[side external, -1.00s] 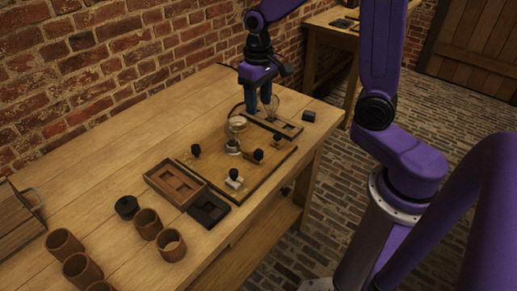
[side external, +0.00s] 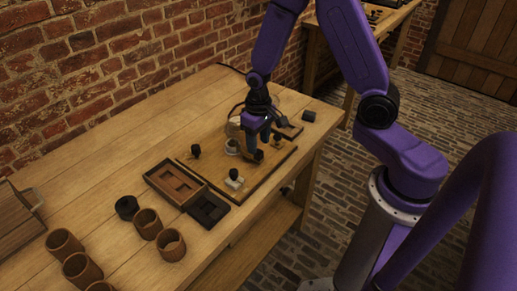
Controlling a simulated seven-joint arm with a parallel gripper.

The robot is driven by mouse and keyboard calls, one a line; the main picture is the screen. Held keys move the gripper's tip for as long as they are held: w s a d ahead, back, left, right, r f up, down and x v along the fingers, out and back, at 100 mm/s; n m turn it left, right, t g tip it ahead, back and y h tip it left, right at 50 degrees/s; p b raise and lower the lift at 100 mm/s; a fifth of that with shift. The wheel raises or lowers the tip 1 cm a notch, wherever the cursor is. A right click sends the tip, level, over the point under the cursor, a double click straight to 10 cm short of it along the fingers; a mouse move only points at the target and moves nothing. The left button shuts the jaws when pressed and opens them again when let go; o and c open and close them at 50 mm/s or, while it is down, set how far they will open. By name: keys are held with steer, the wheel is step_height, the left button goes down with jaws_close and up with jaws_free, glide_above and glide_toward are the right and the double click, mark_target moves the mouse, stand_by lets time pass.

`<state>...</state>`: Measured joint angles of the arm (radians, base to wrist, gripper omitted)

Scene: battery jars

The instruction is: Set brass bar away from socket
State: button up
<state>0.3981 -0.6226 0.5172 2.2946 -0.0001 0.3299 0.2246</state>
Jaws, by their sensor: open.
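My gripper (side external: 264,148) is open and low over the right part of the wooden board (side external: 212,180). A pale round socket-like cup (side external: 232,147) stands on the board just left of the fingers. Other black-knobbed pieces stand at the board's left (side external: 195,151) and front, the front one on a white base (side external: 234,180).
A brown compartment tray (side external: 174,184) and a black tray (side external: 208,209) lie left of the board. Several brown cups (side external: 148,224) and a black round piece (side external: 127,207) stand at the front left. A small black block (side external: 309,116) lies at the right. The table's back left is clear.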

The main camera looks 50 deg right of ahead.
steer(key=shift+f, duration=1.8)
